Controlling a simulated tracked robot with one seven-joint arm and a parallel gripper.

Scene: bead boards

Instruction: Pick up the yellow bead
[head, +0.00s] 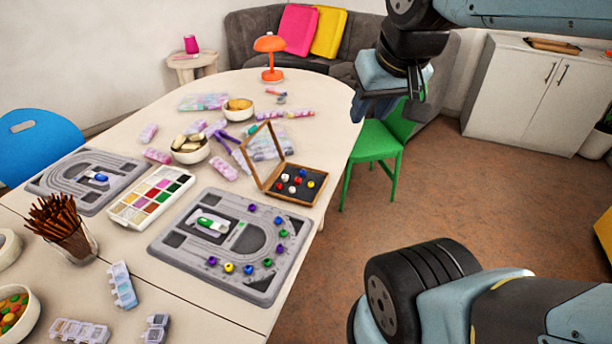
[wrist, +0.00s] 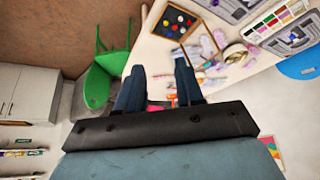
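A yellow bead (head: 228,267) sits on the near edge of the grey bead board (head: 172,240) in the head view, between a purple bead (head: 212,261) and a blue bead (head: 249,269). Another small yellowish bead (head: 310,184) seems to lie in the open wooden case (head: 262,184) behind the board. My gripper (head: 388,103) is up in the air beyond the table's right edge, far from the beads. In the wrist view my gripper (wrist: 159,76) has its two fingers apart with nothing held between them. The board's yellow bead cannot be made out there.
The wooden case's lid stands up behind the board. A paint palette (head: 128,212), a second board (head: 62,178), bowls (head: 190,155) and a cup of brown sticks (head: 78,243) crowd the table. A green chair (head: 375,140) stands at its right side.

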